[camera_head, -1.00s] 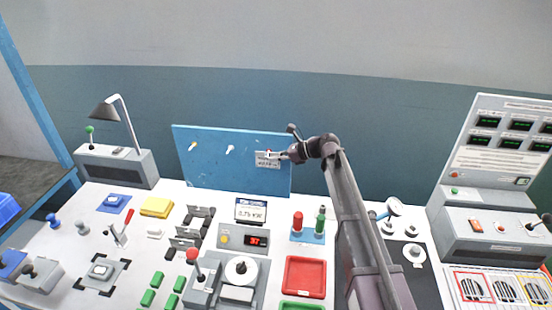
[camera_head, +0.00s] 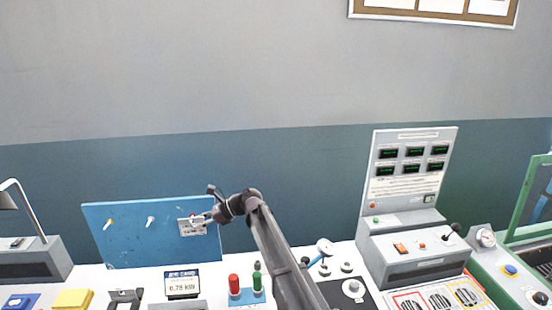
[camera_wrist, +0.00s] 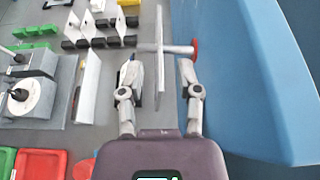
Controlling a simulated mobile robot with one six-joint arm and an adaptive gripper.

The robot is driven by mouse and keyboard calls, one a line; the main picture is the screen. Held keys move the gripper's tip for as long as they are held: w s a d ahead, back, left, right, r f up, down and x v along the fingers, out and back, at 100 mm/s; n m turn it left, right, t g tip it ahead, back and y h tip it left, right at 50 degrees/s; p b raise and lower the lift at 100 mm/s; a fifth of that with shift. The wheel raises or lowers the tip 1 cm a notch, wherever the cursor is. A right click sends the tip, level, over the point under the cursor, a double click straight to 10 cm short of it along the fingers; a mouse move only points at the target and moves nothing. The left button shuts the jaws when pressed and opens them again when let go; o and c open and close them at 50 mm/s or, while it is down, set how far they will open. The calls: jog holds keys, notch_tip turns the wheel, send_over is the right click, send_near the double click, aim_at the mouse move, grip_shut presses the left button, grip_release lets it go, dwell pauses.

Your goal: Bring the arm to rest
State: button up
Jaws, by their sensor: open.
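My arm (camera_head: 272,235) reaches up to the blue pegboard (camera_head: 125,240). My gripper (camera_wrist: 158,72) is open at a white tag (camera_wrist: 160,95), which the wrist view shows edge-on between the two fingers, with gaps visible on both sides. The tag hangs on a grey peg with a red end (camera_wrist: 195,48) beside the board. In the head view the tag (camera_head: 187,229) shows printed marks, and my gripper (camera_head: 208,217) is at its right edge, hiding part of it.
A grey control console (camera_head: 412,245) stands to the right. The wall above the arm is clear.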

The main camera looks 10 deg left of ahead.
aim_at(196, 199)
jog(key=shift+r, duration=0.2)
notch_tip(196, 199, up, 9)
jog(key=p, duration=0.9)
jog(key=shift+f, duration=0.15)
jog(key=shift+r+p, duration=0.5)
jog(key=shift+f, duration=0.1)
jog(key=shift+s, duration=0.55)
jog(key=shift+s, duration=0.1)
